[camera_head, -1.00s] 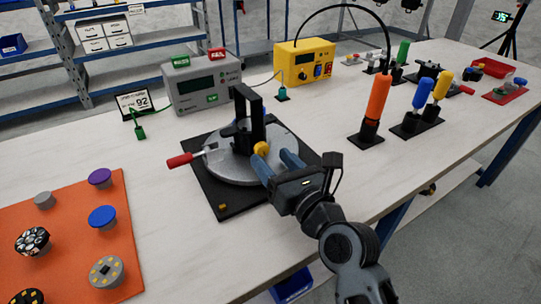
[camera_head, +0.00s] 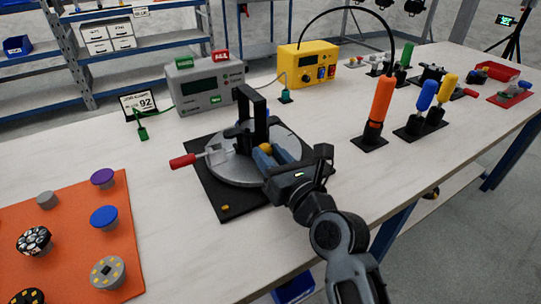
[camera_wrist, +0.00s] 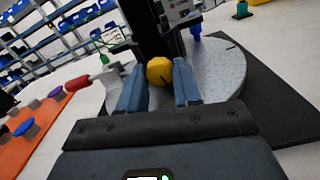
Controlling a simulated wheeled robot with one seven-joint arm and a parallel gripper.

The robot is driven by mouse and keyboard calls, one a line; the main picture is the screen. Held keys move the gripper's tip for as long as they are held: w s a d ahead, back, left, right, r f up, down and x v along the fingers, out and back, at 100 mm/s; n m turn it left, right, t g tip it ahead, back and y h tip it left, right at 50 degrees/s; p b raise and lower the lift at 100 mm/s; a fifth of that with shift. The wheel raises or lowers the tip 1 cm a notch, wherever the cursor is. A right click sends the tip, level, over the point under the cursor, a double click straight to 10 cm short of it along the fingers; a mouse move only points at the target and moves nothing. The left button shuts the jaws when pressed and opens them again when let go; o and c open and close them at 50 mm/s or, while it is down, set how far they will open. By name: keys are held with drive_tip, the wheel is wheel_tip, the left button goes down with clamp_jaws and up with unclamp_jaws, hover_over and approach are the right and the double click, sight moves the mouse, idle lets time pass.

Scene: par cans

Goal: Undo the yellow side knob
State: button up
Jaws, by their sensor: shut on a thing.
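The yellow side knob (camera_head: 265,148) sits low on the side of a black upright bracket (camera_head: 259,115). The bracket stands on a round grey plate (camera_head: 222,168) over a black base mat (camera_head: 226,206). My gripper (camera_head: 264,153) reaches in from the lower right, with its blue fingers on either side of the knob. In the wrist view the yellow knob (camera_wrist: 159,71) lies between the two fingertips (camera_wrist: 159,80), and the gripper is shut on it. The knob's far side and its shaft are hidden.
A red-handled clamp (camera_head: 183,161) sticks out at the plate's left. A grey meter box (camera_head: 208,86) and a yellow power box (camera_head: 306,62) stand behind. An orange mat (camera_head: 70,250) with several round parts lies at left. An orange-handled tool (camera_head: 380,105) stands at right.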

drive_tip(key=c, duration=0.3)
drive_tip(key=shift+r+n, duration=0.1)
drive_tip(key=shift+n, duration=0.3)
drive_tip(key=shift+n+p, duration=0.65)
drive_tip(key=shift+n, duration=0.25)
drive_tip(key=shift+n+p, duration=0.3)
drive_tip(key=shift+n, duration=1.5)
drive_tip(key=o, duration=1.1)
drive_tip(key=shift+c, duration=0.2)
